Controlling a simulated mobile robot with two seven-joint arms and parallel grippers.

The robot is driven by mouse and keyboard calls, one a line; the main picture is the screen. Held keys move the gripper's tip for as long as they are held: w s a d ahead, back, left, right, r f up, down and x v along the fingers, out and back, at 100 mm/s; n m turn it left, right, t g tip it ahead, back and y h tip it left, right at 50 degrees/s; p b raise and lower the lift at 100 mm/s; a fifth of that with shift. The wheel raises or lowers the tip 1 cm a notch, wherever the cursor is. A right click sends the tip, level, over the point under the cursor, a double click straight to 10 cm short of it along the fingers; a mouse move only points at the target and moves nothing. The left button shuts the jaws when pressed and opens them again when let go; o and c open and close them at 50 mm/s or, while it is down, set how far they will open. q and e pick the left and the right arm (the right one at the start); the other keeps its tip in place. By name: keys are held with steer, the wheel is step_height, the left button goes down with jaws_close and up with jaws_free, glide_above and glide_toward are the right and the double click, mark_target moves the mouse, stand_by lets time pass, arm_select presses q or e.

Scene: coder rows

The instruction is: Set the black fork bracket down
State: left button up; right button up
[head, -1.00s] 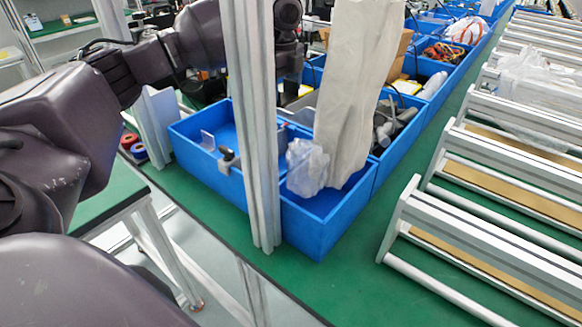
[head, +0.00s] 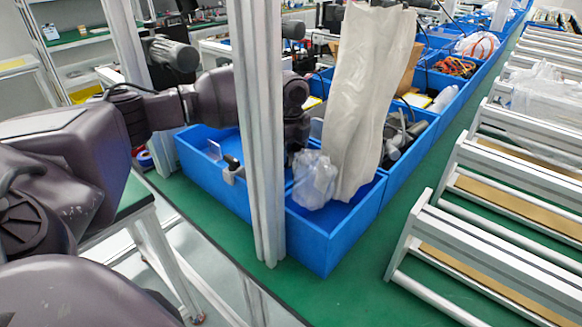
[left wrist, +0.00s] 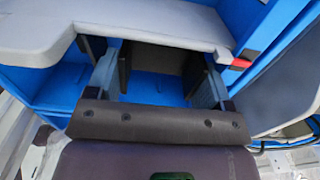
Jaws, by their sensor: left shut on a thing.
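My left gripper (left wrist: 157,75) is shut on the black fork bracket (left wrist: 158,57), which sits between the two grey fingers in the left wrist view. The bracket shows two dark prongs joined by a dark bar, with blue bin floor visible beyond it. In the head view my left arm passes behind the metal post, and its gripper (head: 298,140) hangs low over the near blue bin (head: 318,245). I cannot make out the bracket there; the bin contents and bag hide it. Whether it touches the bin floor I cannot tell. My right gripper is not in view.
The metal post (head: 262,200) stands in front of the bin. A tall beige bag (head: 362,110) and a crumpled clear bag (head: 314,178) stand right of my gripper. A small clamp-like piece (head: 232,168) sits on the bin wall. Metal rails (head: 480,235) lie to the right.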

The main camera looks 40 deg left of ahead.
mark_target(291, 159)
arm_select(q)
step_height(291, 159, down, 5)
steer(key=shift+f+b, duration=0.1)
steer(key=shift+b, duration=0.25)
steer(key=shift+f, duration=0.15)
steer(key=o, duration=0.7)
